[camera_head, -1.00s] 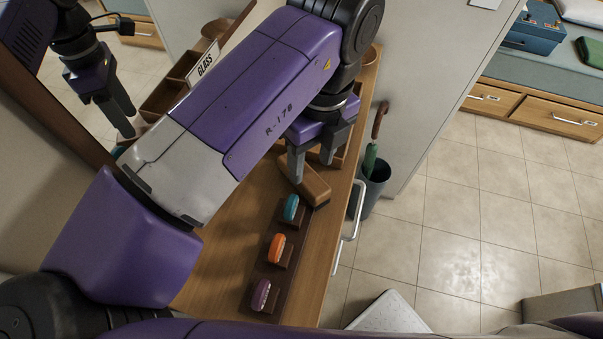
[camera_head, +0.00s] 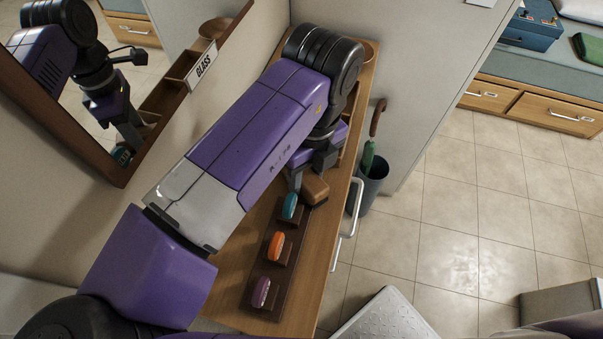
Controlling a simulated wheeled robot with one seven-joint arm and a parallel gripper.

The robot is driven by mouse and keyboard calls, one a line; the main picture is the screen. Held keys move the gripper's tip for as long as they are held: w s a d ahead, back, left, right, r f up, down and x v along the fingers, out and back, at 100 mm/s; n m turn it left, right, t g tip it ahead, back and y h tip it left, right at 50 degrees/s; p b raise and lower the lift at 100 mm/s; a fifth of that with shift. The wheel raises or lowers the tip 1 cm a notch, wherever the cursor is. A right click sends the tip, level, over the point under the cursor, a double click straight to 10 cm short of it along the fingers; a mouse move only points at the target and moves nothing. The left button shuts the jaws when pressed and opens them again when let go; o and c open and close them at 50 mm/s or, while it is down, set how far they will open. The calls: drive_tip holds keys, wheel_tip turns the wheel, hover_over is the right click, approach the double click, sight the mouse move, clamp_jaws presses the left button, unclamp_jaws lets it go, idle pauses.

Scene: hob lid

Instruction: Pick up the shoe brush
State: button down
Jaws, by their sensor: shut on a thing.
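The shoe brush, a brown wooden block (camera_head: 315,190), is at the narrow wooden counter, just beyond the row of coloured oval pieces. Only its near end shows; the rest is hidden by my gripper and arm. My gripper (camera_head: 306,174) is over the brush with its dark fingers pointing down, shut on it. My purple and grey forearm covers much of the counter. I cannot tell whether the brush is clear of the counter top.
A dark rack (camera_head: 274,255) holds teal (camera_head: 289,206), orange (camera_head: 276,246) and purple (camera_head: 261,292) ovals close by. A bin with an umbrella (camera_head: 371,182) stands right of the counter; floor beyond is open.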

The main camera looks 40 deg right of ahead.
drive_tip(key=shift+r, duration=0.1)
wheel_tip(320, 180, up, 12)
drive_tip(key=p, duration=1)
wheel_tip(320, 180, up, 8)
hover_over(306, 176)
